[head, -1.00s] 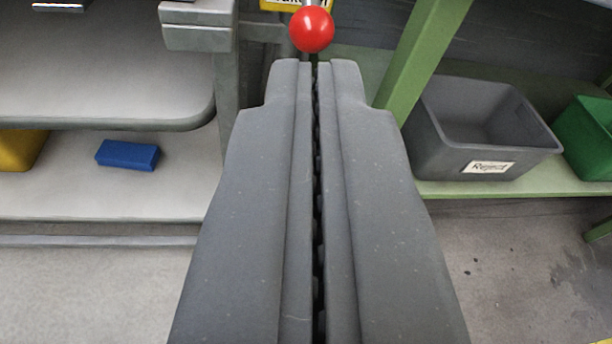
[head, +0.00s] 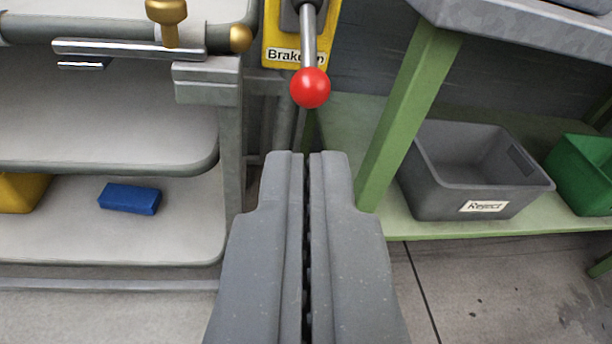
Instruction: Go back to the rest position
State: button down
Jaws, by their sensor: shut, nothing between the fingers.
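My gripper (head: 306,156) points forward in the lower middle of the head view. Its two dark grey fingers are shut, with only a thin seam between them and nothing held. A lever with a red ball knob (head: 310,88) hangs from a yellow plate (head: 284,45) whose label is partly hidden and begins "Brake". In the picture the knob is just above my fingertips, with a visible gap between them.
At left stands a grey shelf unit (head: 100,150) with a blue block (head: 130,198) on its lower shelf. At right, a green frame leg (head: 405,120) stands beside a grey bin (head: 470,170) marked "Reject" and a green bin (head: 585,172). Bare floor (head: 480,290) lies below.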

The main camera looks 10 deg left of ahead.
jog(key=w+d+r+n+g+h, duration=0.15)
jog(key=w+r, duration=0.25)
jog(key=r, duration=0.4)
jog(key=w+d+r, duration=0.3)
jog(key=r, duration=0.5)
jog(key=w+d+r+h, duration=0.15)
jog(key=w+r, duration=0.25)
jog(key=r, duration=0.4)
jog(key=s+d+r+m+h, duration=0.1)
jog(key=s+r, duration=0.1)
jog(key=r, duration=0.8)
jog(key=s+d+r+m, duration=0.1)
jog(key=s+r, duration=0.1)
jog(key=r, duration=0.8)
jog(key=s+a+r+m, duration=0.2)
jog(key=s+a+r, duration=0.1)
jog(key=s+r, duration=0.7)
jog(key=s+a+r+m+t, duration=0.1)
jog(key=s+a+r+m, duration=0.1)
jog(key=s+r, duration=0.8)
notch_tip(320, 180, up, 6)
jog(key=shift+s+a+r+b, duration=0.1)
jog(key=shift+s+a+b, duration=0.25)
jog(key=shift+a, duration=0.4)
